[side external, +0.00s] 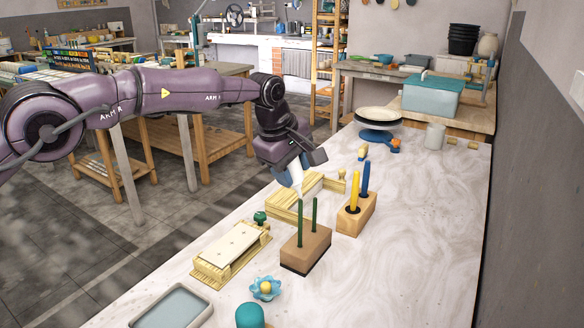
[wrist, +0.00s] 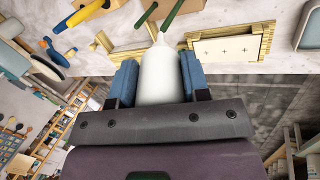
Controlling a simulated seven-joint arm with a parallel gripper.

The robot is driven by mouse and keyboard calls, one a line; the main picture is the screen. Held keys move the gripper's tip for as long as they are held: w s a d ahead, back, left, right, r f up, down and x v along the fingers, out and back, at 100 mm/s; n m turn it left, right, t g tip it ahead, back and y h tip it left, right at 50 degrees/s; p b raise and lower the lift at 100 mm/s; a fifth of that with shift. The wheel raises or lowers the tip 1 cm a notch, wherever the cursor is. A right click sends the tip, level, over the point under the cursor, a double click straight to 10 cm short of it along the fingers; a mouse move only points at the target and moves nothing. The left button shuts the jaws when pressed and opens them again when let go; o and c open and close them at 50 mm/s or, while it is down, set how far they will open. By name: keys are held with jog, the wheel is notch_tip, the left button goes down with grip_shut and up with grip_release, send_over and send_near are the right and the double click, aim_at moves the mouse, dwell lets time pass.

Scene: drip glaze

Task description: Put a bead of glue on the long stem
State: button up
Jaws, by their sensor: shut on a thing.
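My gripper (wrist: 159,82) is shut on a white glue bottle (wrist: 160,70), held between its blue fingers with the nozzle pointing away from the wrist. In the side view the bottle (side external: 296,172) points down, tilted, above and behind the stem block. Two dark green stems stand upright in a brown block (side external: 305,250). The left stem (side external: 300,222) looks longer than the right stem (side external: 315,213). In the wrist view the stems (wrist: 172,16) show just beyond the nozzle tip. I cannot tell the gap; no bead shows on either stem.
A wooden block (side external: 356,215) with yellow and blue tools stands right of the stems. A wooden frame (side external: 290,207) lies behind. A pale board (side external: 231,250) on a wooden base, a blue flower (side external: 266,288) and a tray (side external: 172,306) are nearer. The table's right side is clear.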

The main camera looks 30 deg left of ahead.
jog(key=shift+f, duration=0.45)
dwell(0.4)
jog(key=shift+r, duration=2.55)
